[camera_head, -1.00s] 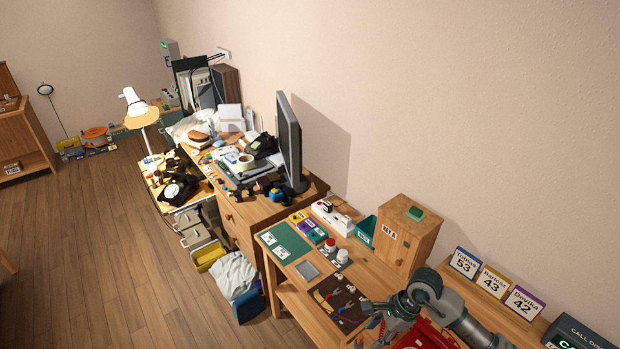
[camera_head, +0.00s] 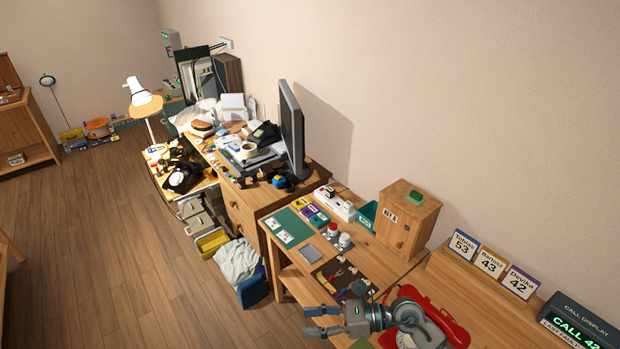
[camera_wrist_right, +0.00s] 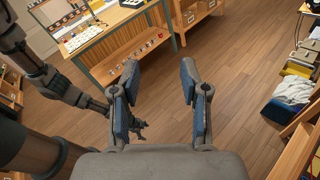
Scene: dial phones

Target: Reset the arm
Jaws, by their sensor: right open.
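My right gripper (camera_head: 318,321) shows at the bottom of the head view, in front of the wooden workbench's near edge. Its two fingers point left and are apart, with nothing between them. In the right wrist view the same gripper (camera_wrist_right: 163,100) shows its blue-padded fingers spread wide over bare floor. A red dial phone (camera_head: 445,318) sits behind my right arm, which hides part of it. My left gripper is not in the head view; in the right wrist view an arm of mine (camera_wrist_right: 60,85) shows at the left, ending in a small dark gripper (camera_wrist_right: 138,128) too small to read.
The workbench (camera_head: 375,262) holds a tool mat (camera_head: 340,275), a wooden key box (camera_head: 407,220) and a green mat (camera_head: 289,228). Name cards (camera_head: 490,263) and a call display (camera_head: 580,325) stand at the right. The wooden floor (camera_head: 110,240) at the left is mostly clear.

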